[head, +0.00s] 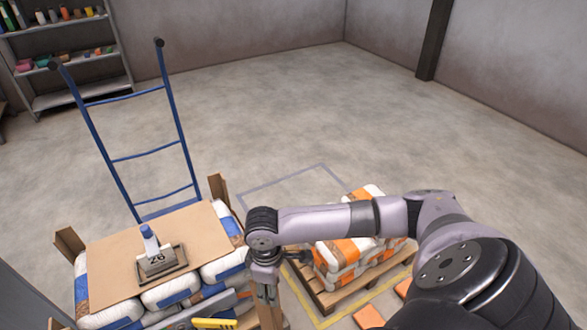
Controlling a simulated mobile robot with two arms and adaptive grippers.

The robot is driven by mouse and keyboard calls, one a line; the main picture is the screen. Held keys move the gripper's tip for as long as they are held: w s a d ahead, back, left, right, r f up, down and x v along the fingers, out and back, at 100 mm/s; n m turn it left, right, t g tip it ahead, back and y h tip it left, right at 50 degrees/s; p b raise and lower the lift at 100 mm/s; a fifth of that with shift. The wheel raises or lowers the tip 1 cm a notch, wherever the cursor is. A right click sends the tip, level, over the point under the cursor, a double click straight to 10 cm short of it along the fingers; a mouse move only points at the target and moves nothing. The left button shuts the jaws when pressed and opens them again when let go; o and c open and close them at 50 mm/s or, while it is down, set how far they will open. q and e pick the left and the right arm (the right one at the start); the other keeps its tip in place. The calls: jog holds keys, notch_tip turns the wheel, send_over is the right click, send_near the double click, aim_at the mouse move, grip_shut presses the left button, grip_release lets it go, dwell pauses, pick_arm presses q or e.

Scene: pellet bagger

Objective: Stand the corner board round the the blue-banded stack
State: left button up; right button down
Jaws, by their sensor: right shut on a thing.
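The blue-banded stack (172,293) of white bags stands at the lower left, with a flat brown cardboard sheet (190,229) on top. Brown corner boards stand upright at its back left corner (69,244) and back right corner (219,189). My right gripper (267,282) points down just right of the stack's front right side. It is shut on a brown corner board (270,315), which hangs upright and runs out of the bottom of the picture. Whether this board touches the bags I cannot tell. My left gripper is not in view.
A metal weight-like block with a handle (160,262) rests on the sheet. A blue hand truck (146,154) stands behind the stack. An orange-banded stack (347,252) sits on a wooden pallet (338,298) to the right. The floor behind is clear, with shelves (72,55) far left.

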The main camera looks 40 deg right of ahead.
jog(key=w+d+n+p, duration=0.3)
jog(key=w+d+n, duration=0.4)
jog(key=d, duration=0.4)
pick_arm(q)
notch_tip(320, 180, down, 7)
jog(key=b, duration=1)
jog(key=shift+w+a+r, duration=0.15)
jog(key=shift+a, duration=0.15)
pick_arm(e)
jog(key=w+a+f+n, duration=0.1)
jog(key=w+a+f, duration=0.3)
jog(key=w, duration=0.2)
jog(key=shift+w+a+n, duration=0.15)
jog(key=shift+w+n, duration=0.15)
jog(key=c, duration=0.9)
grip_release()
jog(key=shift+o, duration=0.2)
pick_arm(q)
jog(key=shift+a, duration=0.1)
